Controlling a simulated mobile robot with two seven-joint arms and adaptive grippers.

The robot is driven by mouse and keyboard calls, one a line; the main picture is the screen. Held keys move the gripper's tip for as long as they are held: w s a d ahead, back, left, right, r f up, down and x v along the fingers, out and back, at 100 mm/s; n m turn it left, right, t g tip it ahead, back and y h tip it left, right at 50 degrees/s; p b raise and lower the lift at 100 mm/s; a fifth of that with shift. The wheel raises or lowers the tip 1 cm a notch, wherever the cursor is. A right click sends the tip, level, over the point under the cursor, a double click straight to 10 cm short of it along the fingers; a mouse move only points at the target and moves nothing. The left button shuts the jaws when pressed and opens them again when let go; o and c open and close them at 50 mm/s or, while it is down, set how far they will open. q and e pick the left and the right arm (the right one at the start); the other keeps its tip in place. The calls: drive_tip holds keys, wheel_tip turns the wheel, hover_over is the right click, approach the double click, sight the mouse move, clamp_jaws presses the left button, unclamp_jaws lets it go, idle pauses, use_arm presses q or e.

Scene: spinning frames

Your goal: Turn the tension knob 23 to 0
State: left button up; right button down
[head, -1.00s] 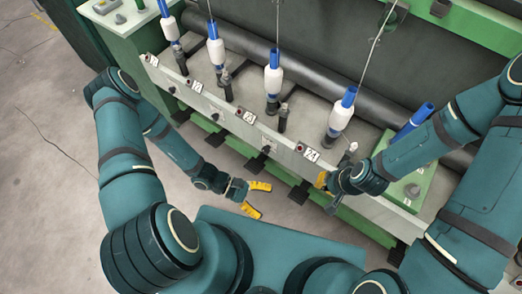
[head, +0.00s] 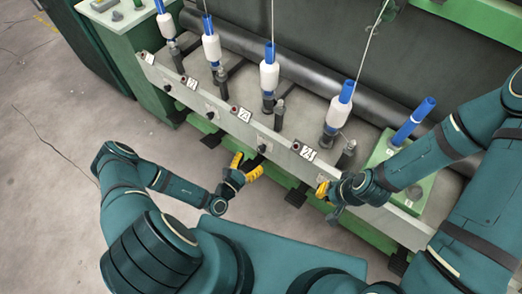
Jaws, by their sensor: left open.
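The label 23 (head: 242,114) is on the front rail of the spinning frame. A small black knob (head: 263,148) sits on the rail face to the right of and below this label; its pointer setting is too small to read. My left gripper (head: 246,168) has its yellow fingers apart and empty, just in front of and below that knob. I cannot tell whether it touches the knob. My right gripper (head: 322,190) is at the rail below the label 24 (head: 304,150). Only part of its yellow fingers shows, and the knob there is hidden.
Other black knobs (head: 210,115) line the rail to the left. White bobbins with blue tubes (head: 268,77) stand behind the rail with threads running up. A blue tube (head: 414,121) stands at the right.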

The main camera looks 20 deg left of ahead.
sight(260, 151)
use_arm(q)
drive_tip(key=b+x, duration=0.1)
drive_tip(key=x, duration=0.5)
drive_tip(key=shift+w+d, duration=0.1)
drive_tip(key=shift+w, duration=0.2)
clamp_jaws()
